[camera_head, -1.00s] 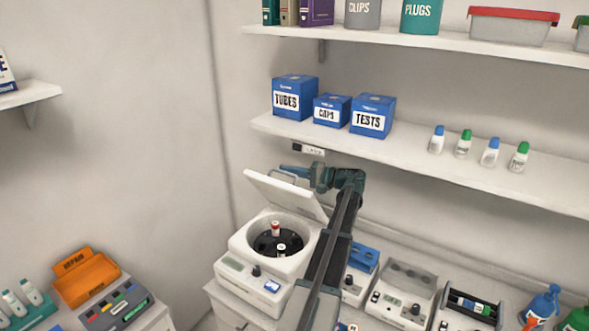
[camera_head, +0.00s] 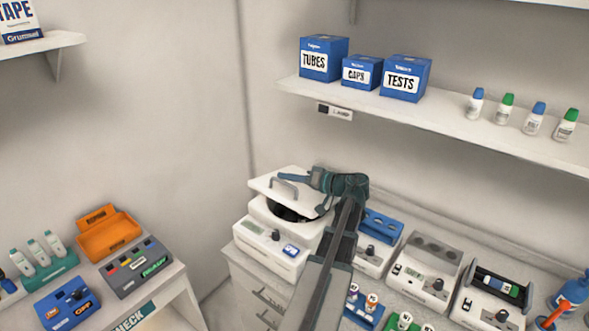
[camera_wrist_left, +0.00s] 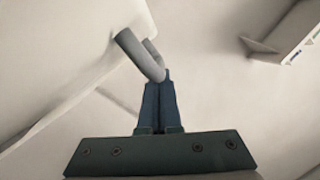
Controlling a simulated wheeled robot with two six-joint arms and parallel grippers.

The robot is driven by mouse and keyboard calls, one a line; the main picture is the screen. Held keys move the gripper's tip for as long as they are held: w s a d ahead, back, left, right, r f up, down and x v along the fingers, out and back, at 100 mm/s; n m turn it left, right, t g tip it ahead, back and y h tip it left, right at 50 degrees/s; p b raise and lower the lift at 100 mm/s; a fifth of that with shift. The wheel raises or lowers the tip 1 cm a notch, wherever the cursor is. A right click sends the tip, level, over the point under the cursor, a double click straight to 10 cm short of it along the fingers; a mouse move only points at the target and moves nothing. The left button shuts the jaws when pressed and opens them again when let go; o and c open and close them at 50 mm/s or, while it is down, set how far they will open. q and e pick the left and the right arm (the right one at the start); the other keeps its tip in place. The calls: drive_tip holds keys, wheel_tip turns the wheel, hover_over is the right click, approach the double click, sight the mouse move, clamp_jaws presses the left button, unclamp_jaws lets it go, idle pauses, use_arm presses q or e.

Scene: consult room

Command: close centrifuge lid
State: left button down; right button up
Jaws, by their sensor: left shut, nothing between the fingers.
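The white centrifuge (camera_head: 268,250) stands on the counter, with its display and knob on the front. Its lid (camera_head: 268,186) is tilted low over the bowl (camera_head: 288,212), and a dark gap shows below it. The grey lid handle (camera_head: 284,188) is on the lid's top. My left gripper (camera_head: 283,176) is shut and empty right at the handle. In the left wrist view the blue fingertips (camera_wrist_left: 160,76) are together, against or just behind the handle (camera_wrist_left: 138,54); I cannot tell if they touch. The lid's pale face (camera_wrist_left: 70,60) fills the left side. My right gripper is not in view.
A shelf (camera_head: 440,121) with blue boxes (camera_head: 323,60) and small bottles is above. Other devices (camera_head: 424,268) stand right of the centrifuge, close to my left arm. An orange bin (camera_head: 108,236) and racks stand on a table at lower left.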

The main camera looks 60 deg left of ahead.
sight(286, 195)
use_arm(q)
drive_tip(key=shift+n, duration=0.6)
drive_tip(key=f, duration=0.1)
drive_tip(key=s+f+b, duration=0.1)
drive_tip(key=f+b, duration=0.1)
drive_tip(key=shift+s+d+f, duration=0.3)
drive_tip(key=shift+s+f, duration=0.05)
drive_tip(key=shift+s, duration=0.05)
drive_tip(key=shift+s+f+b, duration=0.3)
drive_tip(key=shift+f+b, duration=0.45)
drive_tip(key=shift+b, duration=0.15)
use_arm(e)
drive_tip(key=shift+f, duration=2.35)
use_arm(q)
drive_tip(key=shift+d, duration=0.1)
